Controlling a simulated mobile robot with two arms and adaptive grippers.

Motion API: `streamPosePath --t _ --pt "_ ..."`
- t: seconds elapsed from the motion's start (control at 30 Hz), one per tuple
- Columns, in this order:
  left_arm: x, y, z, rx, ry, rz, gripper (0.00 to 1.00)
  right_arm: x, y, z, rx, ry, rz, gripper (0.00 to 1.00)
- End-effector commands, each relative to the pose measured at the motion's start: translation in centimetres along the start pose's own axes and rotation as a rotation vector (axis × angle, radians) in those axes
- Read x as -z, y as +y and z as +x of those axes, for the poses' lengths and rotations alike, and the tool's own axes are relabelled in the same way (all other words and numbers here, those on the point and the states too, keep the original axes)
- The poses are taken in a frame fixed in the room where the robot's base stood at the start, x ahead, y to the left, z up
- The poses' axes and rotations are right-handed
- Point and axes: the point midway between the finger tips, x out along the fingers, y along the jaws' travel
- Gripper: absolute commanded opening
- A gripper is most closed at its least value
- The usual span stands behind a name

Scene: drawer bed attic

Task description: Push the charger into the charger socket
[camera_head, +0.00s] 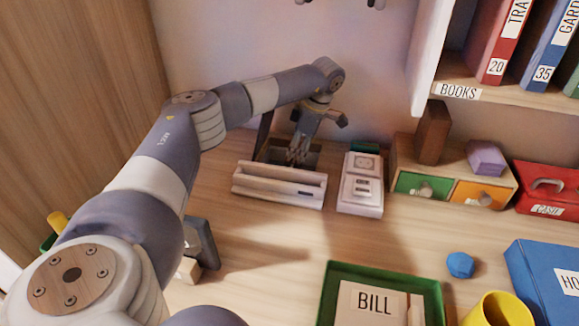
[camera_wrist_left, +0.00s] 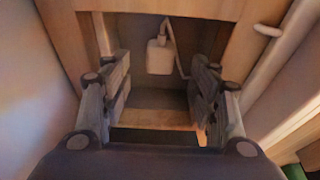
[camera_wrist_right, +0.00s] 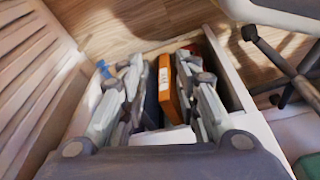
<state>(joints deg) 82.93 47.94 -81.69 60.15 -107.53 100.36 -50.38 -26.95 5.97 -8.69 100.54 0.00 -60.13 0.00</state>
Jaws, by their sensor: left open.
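My left gripper (camera_head: 299,152) points down over an open wooden box (camera_head: 279,187) at the back of the desk. In the left wrist view the fingers of this gripper (camera_wrist_left: 159,78) are apart, with nothing held between them. A small white block with a cord, apparently the charger (camera_wrist_left: 159,57), lies inside the box beyond the fingertips; I cannot make it out in the head view. The white socket unit (camera_head: 349,201) stands just right of the box, with a round socket (camera_head: 367,163) on its rear part.
A small chest with green (camera_head: 421,187) and orange (camera_head: 480,196) drawers stands right of the socket unit. A green tray (camera_head: 330,290), blue lump (camera_head: 460,265) and yellow cup (camera_head: 497,312) are nearer. The right wrist view shows a container with an orange book (camera_wrist_right: 166,92).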

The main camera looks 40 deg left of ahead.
Motion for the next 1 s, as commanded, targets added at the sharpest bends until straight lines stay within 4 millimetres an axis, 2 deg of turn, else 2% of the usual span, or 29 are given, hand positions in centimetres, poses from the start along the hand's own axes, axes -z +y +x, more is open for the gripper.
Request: streamPosePath --t 0.37,0.47,0.7,0.8,1.0 --pt "0.0 0.0 0.6 0.0 0.0 0.0 0.55 0.1 0.0 -0.2 -0.001 0.0 0.0 0.3" --pt "0.1 0.0 1.5 0.001 0.001 0.0 0.55 0.2 0.0 -0.3 -0.001 0.0 0.001 0.3" --pt "0.3 0.0 5.0 0.001 0.0 0.0 0.55 1.4 0.2 -2.5 -0.003 0.016 0.003 0.3" --pt "0.3 0.0 5.6 0.0 -0.001 0.0 0.55 1.5 0.2 -2.9 -0.003 0.018 0.003 0.3" --pt "0.3 0.0 5.7 0.0 -0.001 0.0 0.55 1.6 0.2 -3.0 -0.003 0.017 0.003 0.3"
